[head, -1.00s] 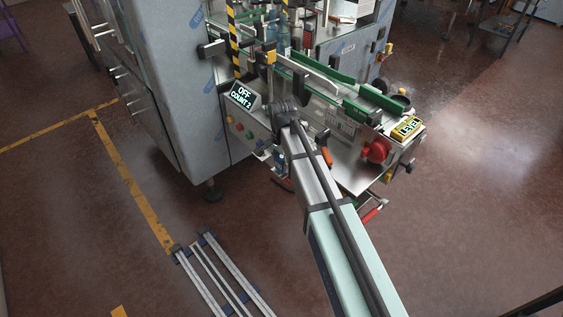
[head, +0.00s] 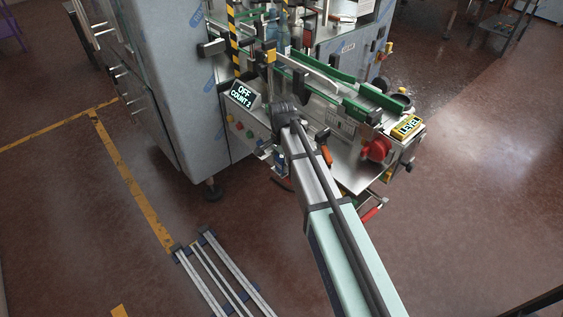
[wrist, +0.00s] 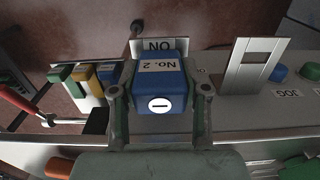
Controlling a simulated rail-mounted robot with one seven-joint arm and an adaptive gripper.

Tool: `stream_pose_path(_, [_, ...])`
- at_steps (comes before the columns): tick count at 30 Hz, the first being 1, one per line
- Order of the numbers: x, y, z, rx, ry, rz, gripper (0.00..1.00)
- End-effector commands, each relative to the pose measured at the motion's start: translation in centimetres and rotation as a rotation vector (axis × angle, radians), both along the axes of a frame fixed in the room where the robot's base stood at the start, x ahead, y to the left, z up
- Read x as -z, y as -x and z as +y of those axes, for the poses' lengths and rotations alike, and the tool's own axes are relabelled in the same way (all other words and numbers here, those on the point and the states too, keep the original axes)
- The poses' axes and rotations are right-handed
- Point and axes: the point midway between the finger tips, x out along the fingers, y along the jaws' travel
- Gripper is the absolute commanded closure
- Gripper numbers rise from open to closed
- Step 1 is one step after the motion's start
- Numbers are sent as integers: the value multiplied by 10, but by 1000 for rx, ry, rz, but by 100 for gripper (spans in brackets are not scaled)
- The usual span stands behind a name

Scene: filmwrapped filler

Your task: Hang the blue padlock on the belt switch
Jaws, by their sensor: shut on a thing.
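The blue padlock (wrist: 158,92) is held between the two fingers of my gripper (wrist: 160,98) in the wrist view. The shackle is hidden. In the head view my arm mostly hides the gripper and padlock.
A metal bracket with a square opening (wrist: 254,68) stands right, near a "JOG" button. The head view shows a red round part (head: 377,150), a counter display (head: 243,94) and open floor.

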Motion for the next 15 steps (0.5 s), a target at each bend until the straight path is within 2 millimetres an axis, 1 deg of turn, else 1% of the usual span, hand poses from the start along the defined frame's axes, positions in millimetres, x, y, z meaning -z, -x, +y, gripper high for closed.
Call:
stream_pose_path(3, [2,1,0,0,1,2,100])
stream_pose_path(4, [2,1,0,0,1,2,51])
stream_pose_path(5, [2,1,0,0,1,2,41])
stream_pose_path(6, [2,1,0,0,1,2,27])
stream_pose_path(15, [1,1,0,0,1,2,26])
